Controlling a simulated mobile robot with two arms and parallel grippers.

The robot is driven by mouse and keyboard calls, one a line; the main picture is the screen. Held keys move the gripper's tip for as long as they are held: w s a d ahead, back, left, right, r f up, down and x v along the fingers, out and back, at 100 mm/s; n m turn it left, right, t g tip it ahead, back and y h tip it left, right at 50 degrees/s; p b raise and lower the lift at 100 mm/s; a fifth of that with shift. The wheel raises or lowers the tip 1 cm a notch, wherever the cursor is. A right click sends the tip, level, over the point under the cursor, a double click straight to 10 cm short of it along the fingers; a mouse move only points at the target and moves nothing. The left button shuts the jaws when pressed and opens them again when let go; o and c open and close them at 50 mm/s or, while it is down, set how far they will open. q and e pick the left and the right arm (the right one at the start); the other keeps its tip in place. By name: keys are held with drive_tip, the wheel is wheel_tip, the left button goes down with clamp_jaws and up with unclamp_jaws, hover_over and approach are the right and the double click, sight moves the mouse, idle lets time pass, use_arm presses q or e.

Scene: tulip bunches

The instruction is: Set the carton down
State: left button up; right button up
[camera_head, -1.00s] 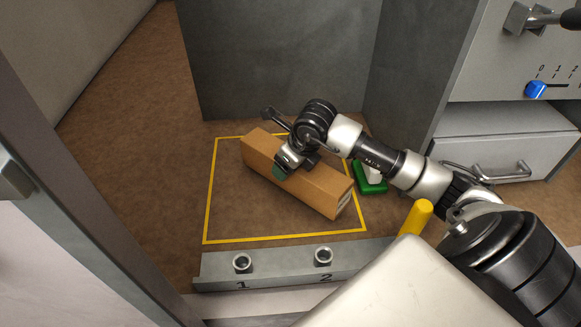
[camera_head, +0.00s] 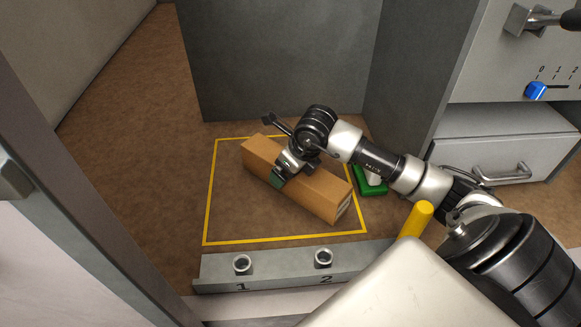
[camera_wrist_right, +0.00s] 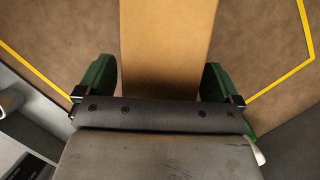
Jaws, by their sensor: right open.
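The carton (camera_head: 318,192) is a long brown box lying at a slant inside the yellow outline (camera_head: 207,195) on the brown surface. My right gripper (camera_head: 280,178) is over the middle of the carton, with a green fingertip down at its near side. In the right wrist view the carton (camera_wrist_right: 167,35) runs between the two green fingers. The fingers are open, with a visible gap on each side of the carton. The carton's underside is hidden. My left gripper is not in view.
A green object (camera_head: 372,188) stands right of the outline, partly behind my arm. A grey rail (camera_head: 285,268) with two sockets marked 1 and 2 runs along the front. A yellow cylinder (camera_head: 415,220) stands at right. Grey panels close the back; a drawer (camera_head: 505,150) is at right.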

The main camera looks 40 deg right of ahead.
drive_tip(key=p+v, duration=0.1)
drive_tip(key=v, duration=1)
drive_tip(key=shift+s+d+r+p, duration=0.1)
drive_tip(key=shift+s+r+p, duration=0.1)
drive_tip(key=shift+p, duration=0.1)
drive_tip(key=shift+r, duration=0.15)
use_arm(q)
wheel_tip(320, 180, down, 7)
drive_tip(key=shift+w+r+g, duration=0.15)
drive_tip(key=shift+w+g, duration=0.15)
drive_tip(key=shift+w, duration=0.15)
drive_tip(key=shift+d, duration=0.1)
